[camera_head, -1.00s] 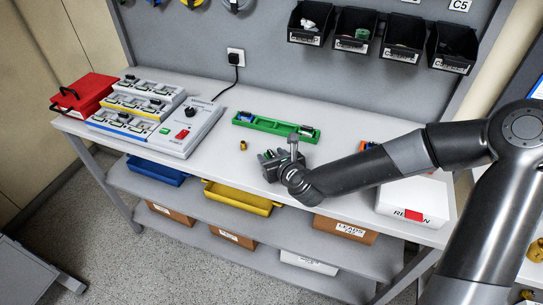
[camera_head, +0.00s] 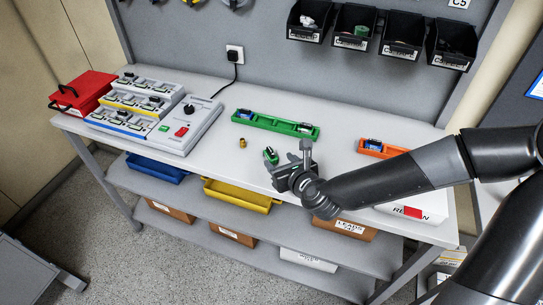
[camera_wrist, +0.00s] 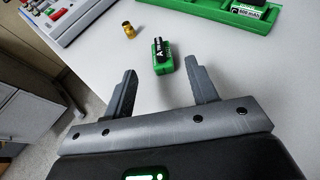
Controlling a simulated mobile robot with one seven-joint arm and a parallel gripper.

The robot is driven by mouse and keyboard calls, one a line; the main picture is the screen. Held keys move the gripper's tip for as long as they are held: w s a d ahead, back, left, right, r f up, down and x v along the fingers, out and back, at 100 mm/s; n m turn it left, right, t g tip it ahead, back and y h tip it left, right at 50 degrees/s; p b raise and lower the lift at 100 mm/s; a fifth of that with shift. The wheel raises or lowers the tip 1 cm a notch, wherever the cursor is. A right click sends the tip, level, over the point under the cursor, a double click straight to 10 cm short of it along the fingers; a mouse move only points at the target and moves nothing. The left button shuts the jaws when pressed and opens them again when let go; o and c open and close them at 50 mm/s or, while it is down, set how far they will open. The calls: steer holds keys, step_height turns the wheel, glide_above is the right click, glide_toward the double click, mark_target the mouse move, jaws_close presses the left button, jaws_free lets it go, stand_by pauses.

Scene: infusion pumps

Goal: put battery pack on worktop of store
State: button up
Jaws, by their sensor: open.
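A small green battery pack with a dark label marked "A" (camera_wrist: 162,56) sits on the pale grey worktop (camera_wrist: 95,55). In the head view the battery pack (camera_head: 271,156) is near the worktop's front edge, just left of my gripper (camera_head: 288,158). In the wrist view my gripper (camera_wrist: 161,68) is open and its two fingers are spread apart. The pack shows ahead, around the line between the fingertips, with a clear gap to either finger. Nothing is held.
A green tray (camera_head: 263,124) with packs lies behind. A small brass-coloured piece (camera_head: 242,142) stands left of the pack. A charger station (camera_head: 190,132) and red box (camera_head: 83,92) are at left. An orange tray (camera_head: 398,152) and white box (camera_head: 420,188) are at right.

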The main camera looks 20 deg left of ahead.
mark_target(274, 155)
steer(key=v, duration=0.2)
steer(key=shift+s+d+r, duration=0.1)
steer(key=shift+d+r, duration=0.05)
steer(key=shift+d, duration=0.05)
steer(key=shift+x, duration=5.3)
steer(key=shift+c, duration=0.5)
jaws_close()
